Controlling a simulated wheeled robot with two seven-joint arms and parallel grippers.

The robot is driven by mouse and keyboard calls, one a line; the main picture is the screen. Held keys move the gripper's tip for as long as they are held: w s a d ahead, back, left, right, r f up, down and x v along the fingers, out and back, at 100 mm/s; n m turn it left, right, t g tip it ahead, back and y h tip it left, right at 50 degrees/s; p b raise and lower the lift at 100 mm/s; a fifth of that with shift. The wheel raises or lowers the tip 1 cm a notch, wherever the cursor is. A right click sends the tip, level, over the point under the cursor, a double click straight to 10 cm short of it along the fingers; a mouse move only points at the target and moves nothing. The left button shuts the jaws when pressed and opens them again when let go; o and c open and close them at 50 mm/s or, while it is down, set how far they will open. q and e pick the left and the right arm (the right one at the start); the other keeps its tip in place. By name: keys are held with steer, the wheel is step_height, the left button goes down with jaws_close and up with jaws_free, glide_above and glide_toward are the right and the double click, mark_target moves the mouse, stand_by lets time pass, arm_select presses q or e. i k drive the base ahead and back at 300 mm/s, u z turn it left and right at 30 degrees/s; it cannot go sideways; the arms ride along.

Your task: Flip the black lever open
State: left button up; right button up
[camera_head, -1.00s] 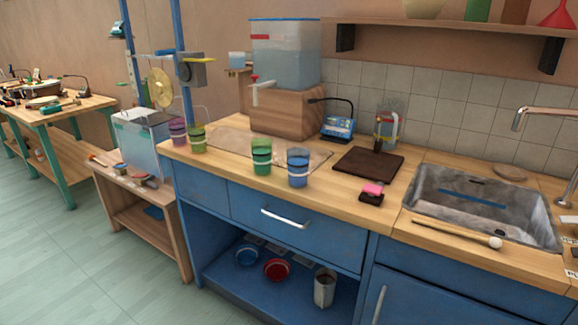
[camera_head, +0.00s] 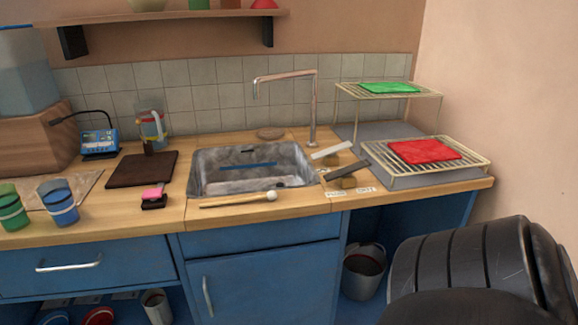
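The black lever (camera_head: 347,170) is a dark flat bar on a small wooden block, on the counter just right of the sink. It slants up toward the right. A white lever (camera_head: 330,150) on a similar mount sits just behind it, near the tap base. Two small paper labels (camera_head: 349,192) lie in front of the levers; their text is too small to read.
The metal sink (camera_head: 250,185) with a curved tap (camera_head: 314,100) is left of the levers. A wire rack (camera_head: 440,170) with red and green cloths stands close on the right. A mallet (camera_head: 240,200) lies along the front counter edge. A bucket (camera_head: 363,272) stands below.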

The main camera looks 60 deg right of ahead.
mark_target(348, 171)
steer(key=z, duration=2.15)
steer(key=k, duration=0.7)
steer(key=u, duration=0.4)
steer(key=i, duration=1.65)
steer(key=z, duration=0.4)
